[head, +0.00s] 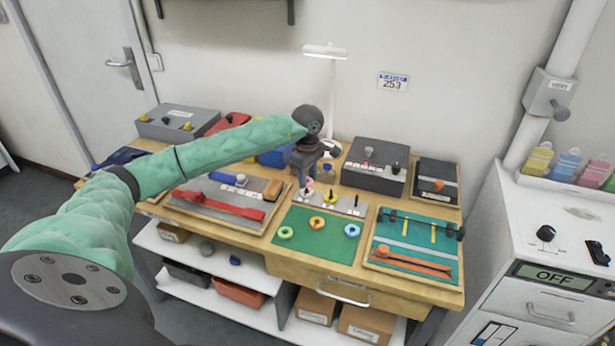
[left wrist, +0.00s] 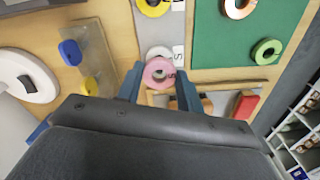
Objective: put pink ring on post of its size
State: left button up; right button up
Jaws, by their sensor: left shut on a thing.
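The pink ring (left wrist: 160,73) is held between the fingertips of my left gripper (left wrist: 160,92) in the left wrist view; it also shows small in the head view (head: 308,184). A grey post board (head: 343,203) with white letter labels lies below and beside the gripper. A pale round piece (left wrist: 158,52) shows just beyond the pink ring; whether it is a ring or a post's base I cannot tell. A yellow ring (head: 331,197) is on the board. I cannot tell whether the pink ring touches a post. My right gripper is not in view.
A green mat (head: 312,247) holds a green ring (head: 286,232), an orange ring (head: 317,223) and a blue ring (head: 352,230). A tool tray (head: 222,222) lies left, another tray (head: 398,269) right. A dark grey box (head: 371,177) and a lamp (head: 326,51) stand behind.

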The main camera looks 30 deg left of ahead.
pick_arm(q)
jog(key=shift+f+b, duration=0.4)
dwell(0.3)
jog(key=o, duration=1.4)
jog(key=shift+r, duration=0.1)
jog(key=shift+r+p, duration=0.65)
jog(key=shift+r, duration=2.75)
